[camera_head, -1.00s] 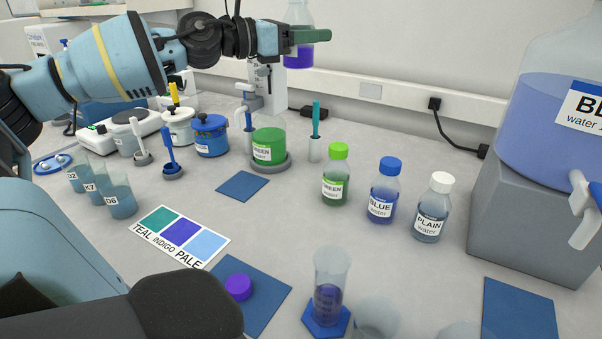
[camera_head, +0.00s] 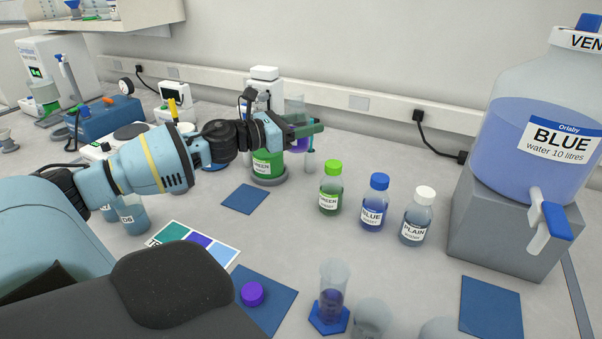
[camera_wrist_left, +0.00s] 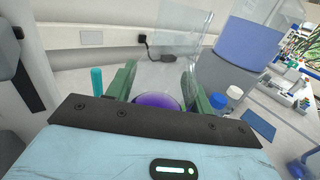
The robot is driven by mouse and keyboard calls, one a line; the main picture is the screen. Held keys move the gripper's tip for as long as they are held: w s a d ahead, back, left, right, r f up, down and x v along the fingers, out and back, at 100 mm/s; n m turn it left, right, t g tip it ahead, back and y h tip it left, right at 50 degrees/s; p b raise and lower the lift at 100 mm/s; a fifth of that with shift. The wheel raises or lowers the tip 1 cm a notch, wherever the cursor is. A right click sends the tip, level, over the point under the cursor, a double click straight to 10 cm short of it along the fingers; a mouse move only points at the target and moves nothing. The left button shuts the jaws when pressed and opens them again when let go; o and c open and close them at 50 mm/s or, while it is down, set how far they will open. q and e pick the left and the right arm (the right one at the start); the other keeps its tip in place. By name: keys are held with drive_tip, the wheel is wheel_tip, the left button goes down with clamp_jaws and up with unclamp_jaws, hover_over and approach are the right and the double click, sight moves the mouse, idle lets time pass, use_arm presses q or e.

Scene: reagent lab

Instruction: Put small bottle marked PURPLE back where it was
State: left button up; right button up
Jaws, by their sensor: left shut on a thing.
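The small bottle (camera_head: 296,104) is clear, open at the top, with purple liquid low in it. My left gripper (camera_head: 308,131) is shut on it, and the green fingers partly hide it. It is held near the green jar, and I cannot tell whether its base touches the bench. In the left wrist view the purple liquid (camera_wrist_left: 157,100) shows between the two green fingers. A purple cap (camera_head: 252,294) lies on a blue mat (camera_head: 280,302) at the front. My right gripper is not in view.
Green (camera_head: 330,188), blue (camera_head: 374,203) and plain (camera_head: 416,216) capped bottles stand in a row right of my gripper. A measuring cylinder (camera_head: 332,288) stands in front. An empty blue mat (camera_head: 245,199) lies mid-bench.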

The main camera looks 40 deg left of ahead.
use_arm(q)
wheel_tip(320, 180, down, 11)
drive_tip(key=shift+f, duration=0.1)
wheel_tip(320, 180, down, 4)
drive_tip(key=shift+r+b, duration=0.25)
drive_tip(key=shift+b, duration=0.05)
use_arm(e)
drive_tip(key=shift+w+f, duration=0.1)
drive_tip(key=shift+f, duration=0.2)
use_arm(q)
drive_tip(key=shift+f, duration=0.3)
drive_tip(key=o, duration=0.8)
drive_tip(key=shift+r, duration=0.1)
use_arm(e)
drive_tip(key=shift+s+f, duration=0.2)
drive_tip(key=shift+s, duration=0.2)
